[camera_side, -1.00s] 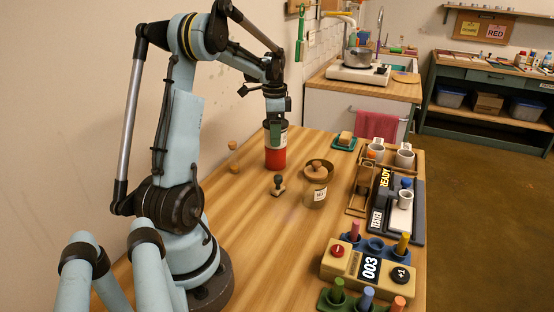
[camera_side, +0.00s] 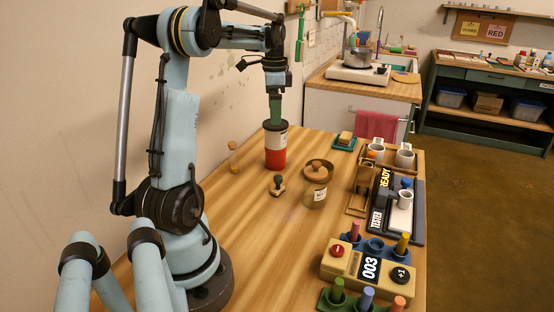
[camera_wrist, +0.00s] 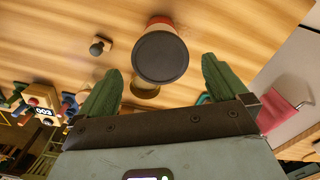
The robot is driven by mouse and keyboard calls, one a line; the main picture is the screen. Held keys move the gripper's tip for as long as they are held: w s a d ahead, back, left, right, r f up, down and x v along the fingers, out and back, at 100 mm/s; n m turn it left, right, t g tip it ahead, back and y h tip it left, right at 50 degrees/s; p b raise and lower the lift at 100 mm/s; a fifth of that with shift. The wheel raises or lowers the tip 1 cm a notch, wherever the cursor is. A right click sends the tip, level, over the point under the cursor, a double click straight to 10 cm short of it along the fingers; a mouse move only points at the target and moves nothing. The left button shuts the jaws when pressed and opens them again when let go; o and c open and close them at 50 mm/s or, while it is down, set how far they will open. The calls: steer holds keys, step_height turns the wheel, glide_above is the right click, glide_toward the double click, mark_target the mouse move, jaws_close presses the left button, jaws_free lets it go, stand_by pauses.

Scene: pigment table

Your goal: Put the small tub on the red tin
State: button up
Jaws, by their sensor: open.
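The red tin (camera_side: 275,159) stands upright on the wooden table. The small tub (camera_side: 276,138), pale with a dark lid, sits upright on top of it. In the wrist view the tub's dark lid (camera_wrist: 161,57) hides most of the tin, with a little red (camera_wrist: 160,20) showing past it. My gripper (camera_side: 276,121) is open, directly above the tub. Its green fingers are apart on either side of the lid in the wrist view (camera_wrist: 161,68), holding nothing. The seam between tub and tin looks level.
A stamp (camera_side: 278,187), a round brown bowl (camera_side: 331,172) and a labelled jar (camera_side: 314,197) stand right of the tin. A wooden peg-like piece (camera_side: 233,158) stands to the left. Trays and a counter box (camera_side: 348,262) line the right edge. The front-left table is clear.

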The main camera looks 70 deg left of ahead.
step_height(320, 180, up, 5)
steer(key=shift+f, duration=0.1)
steer(key=w+d+t+y, duration=0.1)
steer(key=w+d, duration=0.2)
steer(key=d, duration=0.7)
steer(key=s+d+f+n+t, duration=0.1)
steer(key=s+d+f+t, duration=0.1)
steer(key=d, duration=1)
steer(key=s+d+f+n+t+h, duration=0.1)
steer(key=d+f+t, duration=0.3)
steer(key=d, duration=0.7)
steer(key=shift+s+d+f+n, duration=0.45)
steer(key=shift+f+n, duration=0.25)
steer(key=shift+n, duration=0.1)
steer(key=shift+a+r, duration=0.1)
steer(key=shift+a, duration=0.05)
